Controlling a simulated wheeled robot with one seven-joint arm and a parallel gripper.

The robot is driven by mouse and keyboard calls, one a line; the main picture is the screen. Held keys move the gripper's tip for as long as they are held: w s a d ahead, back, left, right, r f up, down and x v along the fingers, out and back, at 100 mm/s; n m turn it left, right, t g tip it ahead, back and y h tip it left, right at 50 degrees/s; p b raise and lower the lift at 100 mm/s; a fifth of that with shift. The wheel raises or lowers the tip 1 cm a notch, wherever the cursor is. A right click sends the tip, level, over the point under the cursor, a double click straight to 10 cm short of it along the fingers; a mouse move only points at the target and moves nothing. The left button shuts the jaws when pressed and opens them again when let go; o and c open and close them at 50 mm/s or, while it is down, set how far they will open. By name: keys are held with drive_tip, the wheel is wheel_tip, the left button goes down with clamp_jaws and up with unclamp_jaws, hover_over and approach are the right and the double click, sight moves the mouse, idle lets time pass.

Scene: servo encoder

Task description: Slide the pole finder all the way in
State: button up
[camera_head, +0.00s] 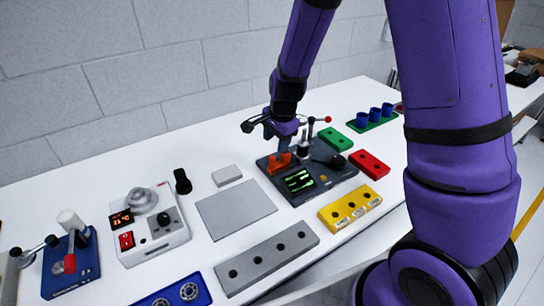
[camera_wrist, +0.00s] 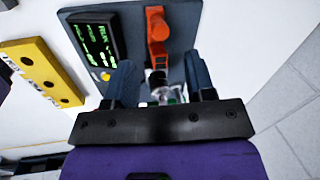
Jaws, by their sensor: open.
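The dark test board (camera_head: 338,179) stands on the white bench and carries an orange part (camera_head: 279,162) that looks like the pole finder. In the wrist view the orange part (camera_wrist: 157,28) has a rounded top end and a block lower down, with a silver cylinder (camera_wrist: 160,88) below it. My gripper (camera_wrist: 160,62) is open, with one finger to each side of the orange part's line and visible gaps on both sides. In the head view my gripper is right above the orange part and partly hides it. How far the orange part is in cannot be told.
A yellow block (camera_head: 350,208), a red block (camera_head: 370,164) and a green block (camera_head: 335,138) stand nearby. A grey plate (camera_head: 236,208) lies to the left.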

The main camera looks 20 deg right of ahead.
sight(273, 157)
drive_tip(key=f, duration=0.2)
drive_tip(key=w+f, duration=0.1)
drive_tip(key=f, duration=0.4)
drive_tip(key=shift+w+a+f, duration=0.1)
drive_tip(key=shift+w+a, duration=0.05)
drive_tip(key=shift+a, duration=0.05)
drive_tip(key=shift+c, duration=0.2)
